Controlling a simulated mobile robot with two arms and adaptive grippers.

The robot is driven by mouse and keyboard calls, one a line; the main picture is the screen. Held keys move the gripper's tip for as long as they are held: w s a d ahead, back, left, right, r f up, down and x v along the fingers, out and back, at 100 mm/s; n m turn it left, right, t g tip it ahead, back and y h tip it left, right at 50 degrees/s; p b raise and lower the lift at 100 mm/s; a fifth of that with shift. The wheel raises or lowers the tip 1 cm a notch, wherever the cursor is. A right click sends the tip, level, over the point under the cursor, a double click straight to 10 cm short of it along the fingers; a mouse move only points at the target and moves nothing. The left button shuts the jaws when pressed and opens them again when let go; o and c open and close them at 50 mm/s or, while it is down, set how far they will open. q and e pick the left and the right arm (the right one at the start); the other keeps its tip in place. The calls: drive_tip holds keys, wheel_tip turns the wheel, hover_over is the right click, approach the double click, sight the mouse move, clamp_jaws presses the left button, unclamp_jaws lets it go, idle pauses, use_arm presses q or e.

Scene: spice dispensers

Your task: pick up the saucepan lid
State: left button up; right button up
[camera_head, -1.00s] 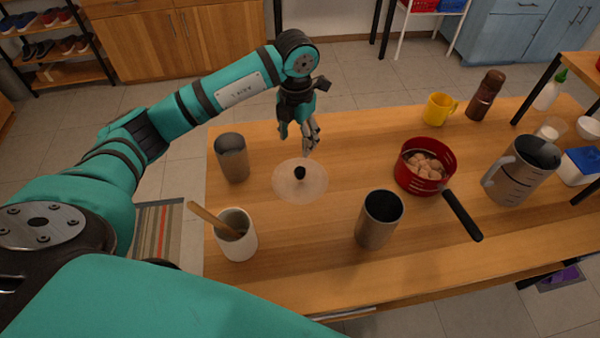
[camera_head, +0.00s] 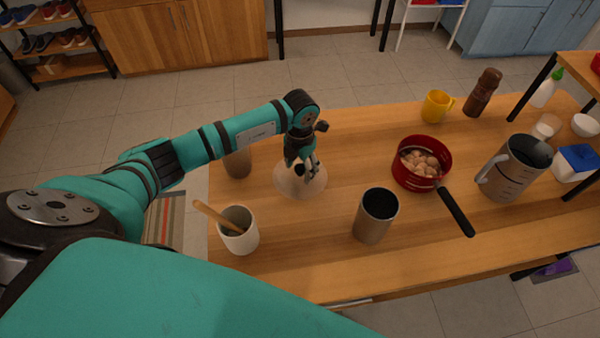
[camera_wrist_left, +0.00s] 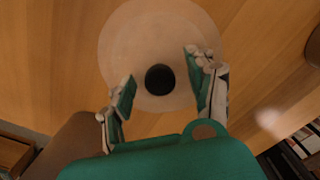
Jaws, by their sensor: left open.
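The saucepan lid (camera_head: 291,186) is a pale, see-through disc with a dark knob, lying on the wooden table. My left gripper (camera_head: 307,172) is over the lid in the head view and partly covers it. In the left wrist view the lid (camera_wrist_left: 125,45) lies below my open left gripper (camera_wrist_left: 160,90). Its dark knob (camera_wrist_left: 160,79) shows between the two fingertips, with a gap on each side. The red saucepan (camera_head: 408,178) stands to the right, holding several pale round things, its black handle pointing to the front right. My right gripper does not show.
A metal cylinder (camera_head: 238,164) stands left of the lid, partly behind my arm. A white crock (camera_head: 239,240) with a wooden utensil is at the front left. A metal cup (camera_head: 373,222) stands front right. A yellow mug (camera_head: 436,106), a brown mill (camera_head: 482,93) and a jug (camera_head: 508,175) are farther right.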

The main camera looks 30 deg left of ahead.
use_arm(q)
drive_tip(key=shift+c, duration=0.3)
clamp_jaws()
